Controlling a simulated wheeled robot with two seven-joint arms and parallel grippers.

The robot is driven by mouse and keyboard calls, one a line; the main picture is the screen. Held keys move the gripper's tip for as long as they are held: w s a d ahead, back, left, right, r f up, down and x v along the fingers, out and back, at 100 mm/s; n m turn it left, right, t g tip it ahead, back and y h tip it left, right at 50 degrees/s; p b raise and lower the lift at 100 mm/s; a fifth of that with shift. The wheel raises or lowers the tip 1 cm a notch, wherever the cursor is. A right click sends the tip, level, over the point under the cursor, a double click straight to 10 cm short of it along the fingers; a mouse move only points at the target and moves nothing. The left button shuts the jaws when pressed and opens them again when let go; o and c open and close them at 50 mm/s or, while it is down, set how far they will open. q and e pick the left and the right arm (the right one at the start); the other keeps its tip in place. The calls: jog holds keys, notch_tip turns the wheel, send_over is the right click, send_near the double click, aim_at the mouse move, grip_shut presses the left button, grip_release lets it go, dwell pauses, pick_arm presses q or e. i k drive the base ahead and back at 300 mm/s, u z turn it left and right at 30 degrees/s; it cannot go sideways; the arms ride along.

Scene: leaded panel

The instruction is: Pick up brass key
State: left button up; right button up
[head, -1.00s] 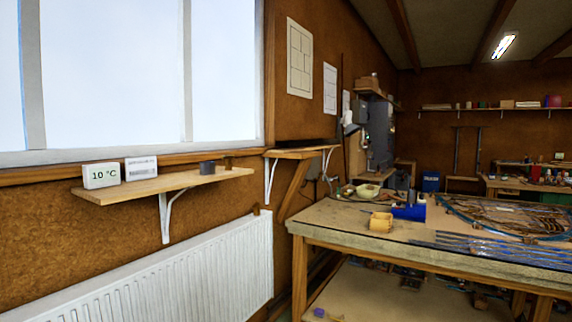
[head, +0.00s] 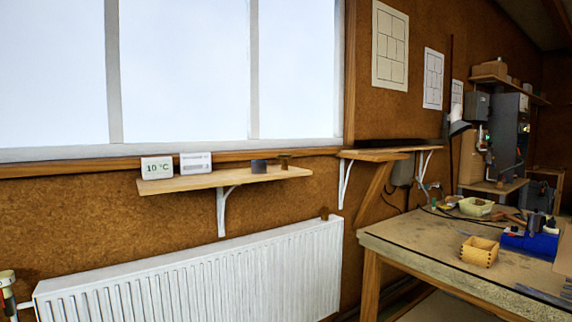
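I cannot make out a brass key in the head view. Neither of my grippers can be made out in this view. A wooden shelf (head: 205,183) under the window holds a white display reading 10 °C (head: 157,168), a white card (head: 195,163), a dark grey cylinder (head: 259,166) and a small brown object (head: 284,161). Another small brown object (head: 324,213) sits at the top right end of the radiator; it is too small to identify.
A white radiator (head: 200,275) stands below the shelf. A workbench (head: 420,240) at the right bears a wooden box (head: 479,251), a blue object (head: 530,241) and a pale bowl (head: 475,206). A second shelf (head: 372,156) is on the wall beyond.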

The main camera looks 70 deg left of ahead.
aim_at(284, 157)
jog(key=u, duration=0.65)
jog(key=i, duration=0.85)
jog(key=u, duration=0.9)
